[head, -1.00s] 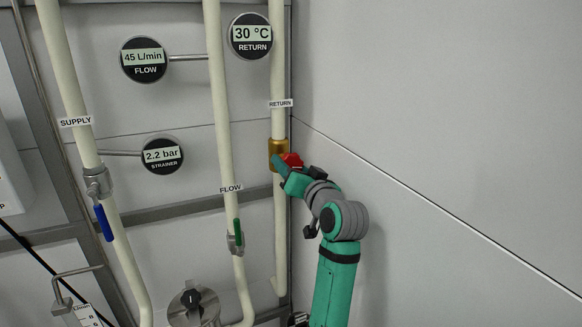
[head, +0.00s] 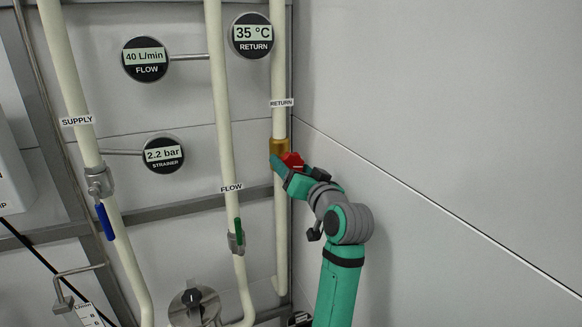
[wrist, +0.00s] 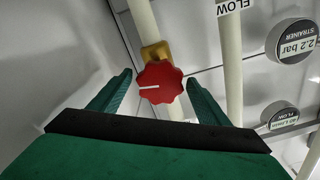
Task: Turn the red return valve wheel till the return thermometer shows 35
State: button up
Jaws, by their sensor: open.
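The red return valve wheel (wrist: 158,82) sits on a brass valve body (wrist: 156,52) on the return pipe. A white line on the wheel points left in the wrist view. In the head view the wheel (head: 292,160) is partly hidden by my gripper (head: 282,170). The brass body (head: 279,146) shows just above it. In the wrist view my gripper (wrist: 158,90) is open, with one green finger on each side of the wheel and gaps between. The return thermometer (head: 252,36) at the top reads 35 °C.
The flow gauge (head: 146,59) reads 40 L/min and the strainer gauge (head: 163,155) reads 2.2 bar. The flow pipe with a green lever (head: 238,232) runs left of the return pipe. The supply pipe has a blue lever (head: 105,222). A bare wall (head: 450,120) stands at right.

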jog(key=d+v, duration=0.1)
jog(key=v, duration=0.9)
notch_tip(320, 180, down, 19)
jog(key=s+m+h, duration=0.2)
jog(key=m+h, duration=0.1)
jog(key=s+a+f+h, duration=0.2)
jog(key=s+f+h, duration=0.2)
jog(key=s+f, duration=1.75)
jog(key=s+a+n, duration=0.2)
jog(key=s, duration=1)
jog(key=s+a+f+n+g, duration=0.1)
jog(key=s, duration=1.2)
jog(key=shift+s+a+f+n, duration=0.3)
jog(key=shift+a+n, duration=0.1)
dwell(0.8)
